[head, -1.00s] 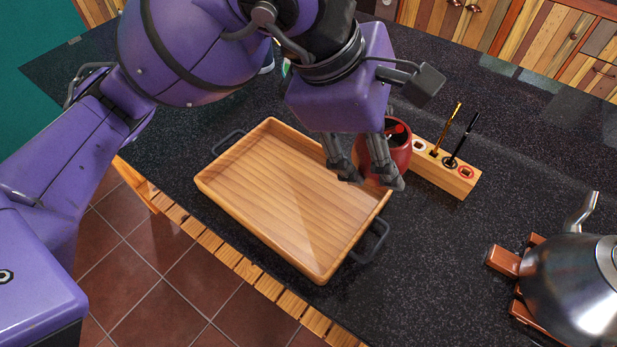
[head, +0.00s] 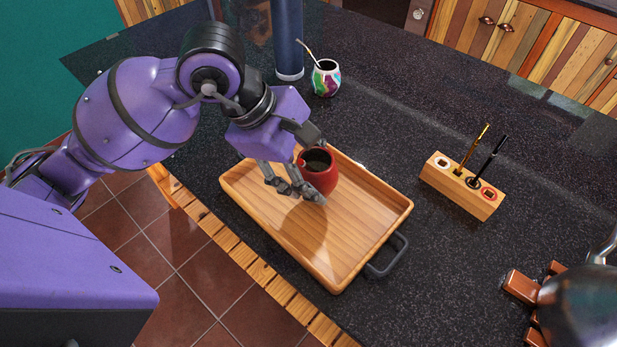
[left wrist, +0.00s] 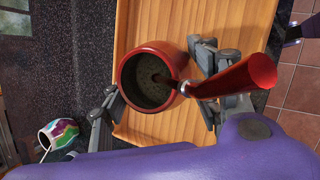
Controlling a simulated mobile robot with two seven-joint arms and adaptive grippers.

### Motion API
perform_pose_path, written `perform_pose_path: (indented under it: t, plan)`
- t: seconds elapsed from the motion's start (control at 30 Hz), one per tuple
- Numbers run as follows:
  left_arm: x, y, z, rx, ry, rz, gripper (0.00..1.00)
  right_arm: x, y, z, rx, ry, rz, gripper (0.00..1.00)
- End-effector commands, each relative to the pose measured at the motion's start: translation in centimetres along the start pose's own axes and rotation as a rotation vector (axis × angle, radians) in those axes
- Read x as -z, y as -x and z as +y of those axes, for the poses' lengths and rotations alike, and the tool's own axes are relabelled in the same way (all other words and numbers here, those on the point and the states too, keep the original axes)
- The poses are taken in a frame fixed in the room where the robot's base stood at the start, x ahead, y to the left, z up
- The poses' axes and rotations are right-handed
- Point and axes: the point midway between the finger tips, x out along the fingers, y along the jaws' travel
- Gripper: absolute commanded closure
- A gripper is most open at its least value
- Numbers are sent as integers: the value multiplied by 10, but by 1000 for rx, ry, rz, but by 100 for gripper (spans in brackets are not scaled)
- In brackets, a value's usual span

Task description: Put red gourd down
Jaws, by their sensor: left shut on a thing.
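The red gourd (head: 321,176) is a round red cup with a dark filling, over the wooden tray (head: 362,237) in the head view. In the left wrist view the red gourd (left wrist: 152,52) shows its open mouth, with a red-handled straw (left wrist: 240,78) leaning out of it. My left gripper (head: 307,192) is shut on the gourd, with a finger on either side of it; it also shows in the left wrist view (left wrist: 155,95). A shadow lies on the tray beside the gourd. I cannot tell whether its base touches the tray. My right gripper is not in view.
A wooden holder (head: 462,186) with two upright straws stands right of the tray. A colourful gourd (head: 326,78) and a blue cylinder (head: 287,40) stand behind. A metal kettle (head: 582,310) is at the lower right. Dark counter between tray and holder is clear.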

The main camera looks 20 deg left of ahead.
Motion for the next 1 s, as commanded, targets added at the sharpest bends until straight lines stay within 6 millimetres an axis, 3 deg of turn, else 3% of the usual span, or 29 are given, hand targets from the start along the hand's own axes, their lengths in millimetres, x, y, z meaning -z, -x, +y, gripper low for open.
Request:
perform_pose_path:
  t: [0.3,0.67,0.7,0.83,1.0]
  plan:
    - [16,-28,-9,-1,1,-1,77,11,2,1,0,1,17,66]
    - [18,-33,-11,1,1,0,77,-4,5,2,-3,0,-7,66]
    - [18,-34,-11,2,1,1,42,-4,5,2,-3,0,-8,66]
    - [18,-32,-10,1,1,0,25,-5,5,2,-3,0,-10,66]
    - [18,-32,-10,1,1,0,24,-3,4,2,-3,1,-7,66]
